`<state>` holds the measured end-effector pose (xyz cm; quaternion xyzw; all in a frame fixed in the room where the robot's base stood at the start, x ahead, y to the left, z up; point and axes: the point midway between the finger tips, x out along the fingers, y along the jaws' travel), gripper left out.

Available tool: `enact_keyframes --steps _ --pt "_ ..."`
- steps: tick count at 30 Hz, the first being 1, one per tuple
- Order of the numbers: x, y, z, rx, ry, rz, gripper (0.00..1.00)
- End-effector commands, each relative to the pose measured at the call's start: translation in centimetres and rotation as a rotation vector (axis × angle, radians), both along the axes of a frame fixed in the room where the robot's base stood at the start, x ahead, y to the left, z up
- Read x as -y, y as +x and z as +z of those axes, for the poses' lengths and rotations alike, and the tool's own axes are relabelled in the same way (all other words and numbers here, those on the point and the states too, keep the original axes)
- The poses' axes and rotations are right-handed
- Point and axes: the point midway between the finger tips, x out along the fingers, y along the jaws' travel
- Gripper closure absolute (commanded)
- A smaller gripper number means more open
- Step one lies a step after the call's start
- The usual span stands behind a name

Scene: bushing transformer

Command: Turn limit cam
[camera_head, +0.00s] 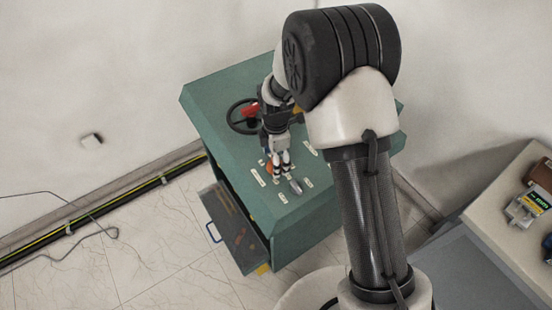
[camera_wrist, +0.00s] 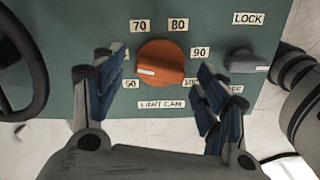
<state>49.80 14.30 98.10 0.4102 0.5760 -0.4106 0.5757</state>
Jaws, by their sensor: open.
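The limit cam is an orange round knob (camera_wrist: 162,64) with a raised bar grip, on a green panel (camera_wrist: 200,22) in the wrist view. A white mark on the bar points left. Labels 70, 80 and 90 surround it, with others partly hidden, and a "LIMIT CAM" label (camera_wrist: 163,104) sits below. My gripper (camera_wrist: 148,90) is open, with one finger to each side of the knob and apart from it. In the head view my gripper (camera_head: 282,170) is over the green cabinet's top, and the orange knob (camera_head: 269,168) shows partly behind the fingers.
A grey knob (camera_wrist: 246,62) with a LOCK label (camera_wrist: 249,18) is close to the right finger. A black handwheel (camera_wrist: 18,70) is at the left. An open drawer (camera_head: 232,228) juts from the cabinet (camera_head: 200,88). A side table (camera_head: 510,205) with items stands at right.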

Motion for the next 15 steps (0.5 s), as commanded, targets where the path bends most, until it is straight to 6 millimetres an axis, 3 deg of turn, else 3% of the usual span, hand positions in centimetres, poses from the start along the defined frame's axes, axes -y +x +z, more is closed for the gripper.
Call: enact_keyframes --steps 15 --pt "0.0 0.1 9.8 0.004 0.001 0.0 0.33"
